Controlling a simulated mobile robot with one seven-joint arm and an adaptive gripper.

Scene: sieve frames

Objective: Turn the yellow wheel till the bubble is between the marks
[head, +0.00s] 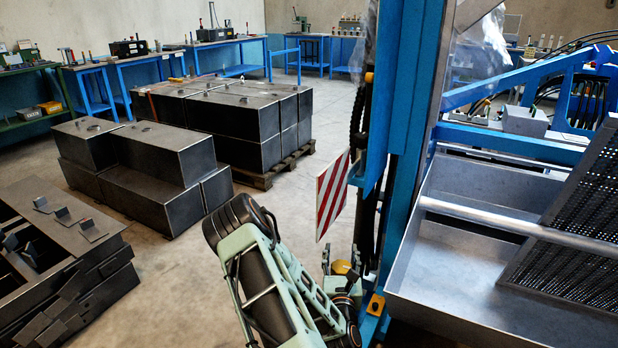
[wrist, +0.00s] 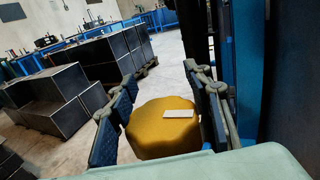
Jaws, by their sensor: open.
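The yellow wheel (wrist: 152,137) is a rounded, faceted knob with a small pale rectangular mark on its top, in the middle of the wrist view. My gripper (wrist: 160,78) is open, with one finger on each side of the wheel. A gap shows between the left finger and the wheel; on the right I cannot tell whether the finger touches. In the head view the wheel (head: 341,267) shows small between the fingers of my gripper (head: 341,255), beside the blue column. I cannot make out a bubble or its marks in either view.
A blue upright column (head: 412,130) stands close on the right of the wheel, with a red-and-white striped plate (head: 332,194) hanging above. A grey metal tray (head: 455,262) lies further right. Dark metal boxes (head: 150,160) stand at the left; the floor between is clear.

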